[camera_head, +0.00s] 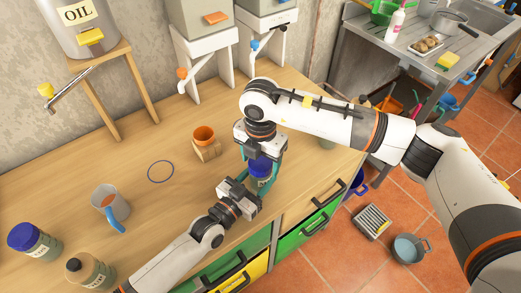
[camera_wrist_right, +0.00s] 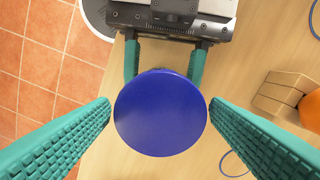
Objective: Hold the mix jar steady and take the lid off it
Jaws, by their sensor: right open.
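The mix jar (camera_head: 260,183) stands near the bench's front edge with its round blue lid (camera_wrist_right: 160,113) on top. Its label is hidden. My left gripper (camera_head: 247,197) reaches it from the front left. In the right wrist view its two teal fingers (camera_wrist_right: 163,68) run under the lid's edge, on both sides of the jar body, and look shut on it. My right gripper (camera_head: 262,160) points down over the jar. Its fingers (camera_wrist_right: 160,108) are open on both sides of the lid, with a small gap on each side.
Drawers (camera_head: 308,225) lie below the front edge. A sink counter (camera_head: 400,55) is at back right.

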